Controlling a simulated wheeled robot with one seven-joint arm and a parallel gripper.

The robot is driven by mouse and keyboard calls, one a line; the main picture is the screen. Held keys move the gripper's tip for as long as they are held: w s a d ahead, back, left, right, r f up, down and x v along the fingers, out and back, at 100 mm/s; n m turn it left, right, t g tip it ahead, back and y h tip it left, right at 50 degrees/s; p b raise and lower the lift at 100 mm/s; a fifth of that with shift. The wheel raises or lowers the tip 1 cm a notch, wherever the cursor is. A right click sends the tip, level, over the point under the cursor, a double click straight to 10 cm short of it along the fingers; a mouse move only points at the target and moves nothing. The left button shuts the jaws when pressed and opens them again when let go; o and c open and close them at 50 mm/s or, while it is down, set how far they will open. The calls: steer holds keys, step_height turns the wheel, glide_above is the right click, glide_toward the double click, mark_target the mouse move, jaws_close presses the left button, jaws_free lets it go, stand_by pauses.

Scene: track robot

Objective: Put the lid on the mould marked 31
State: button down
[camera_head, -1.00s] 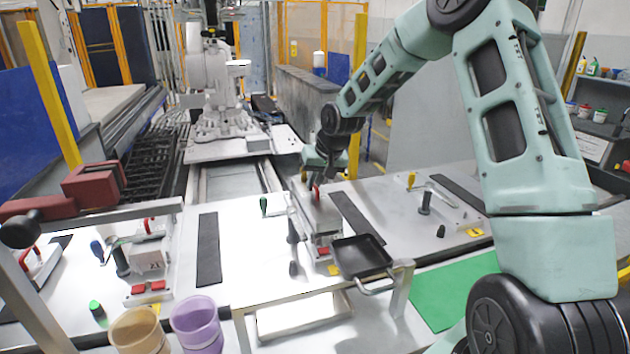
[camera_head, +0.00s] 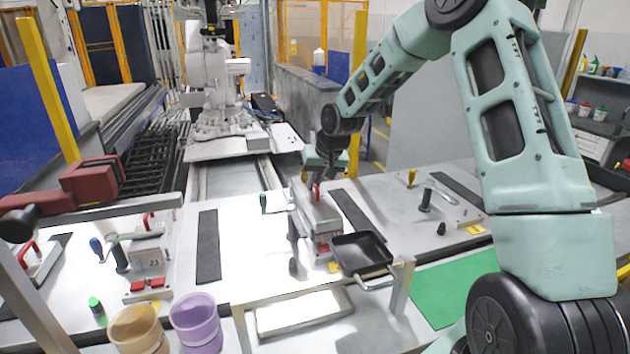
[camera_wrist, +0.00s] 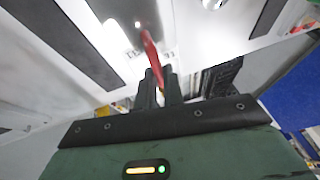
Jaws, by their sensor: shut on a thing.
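My gripper (camera_head: 317,184) is at the middle station and is shut on the red handle (camera_wrist: 152,52) of a grey metal lid. The handle stands up between my two dark fingers (camera_wrist: 158,92) in the wrist view. The lid (camera_head: 319,210) is a pale block over the grey mould (camera_head: 322,238) with red tabs at its front. I cannot tell whether lid and mould touch. No number 31 is readable there. Another mould (camera_head: 150,264), at the left, has a label that looks like 23, and a red-handled lid stands at its back.
A black pan-like tray (camera_head: 362,253) sits just right of the middle mould. A black post (camera_head: 293,240) stands close on its left. A tan cup (camera_head: 138,330) and a purple cup (camera_head: 195,320) are at the front left. A green mat (camera_head: 455,288) lies at right.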

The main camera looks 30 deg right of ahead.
steer(key=shift+f, duration=0.15)
steer(key=c, duration=1.4)
jaws_free()
steer(key=shift+c, duration=0.2)
steer(key=b+v, duration=0.3)
steer(key=v, duration=1.4)
steer(key=shift+r+b, duration=0.2)
steer(key=shift+b, duration=0.2)
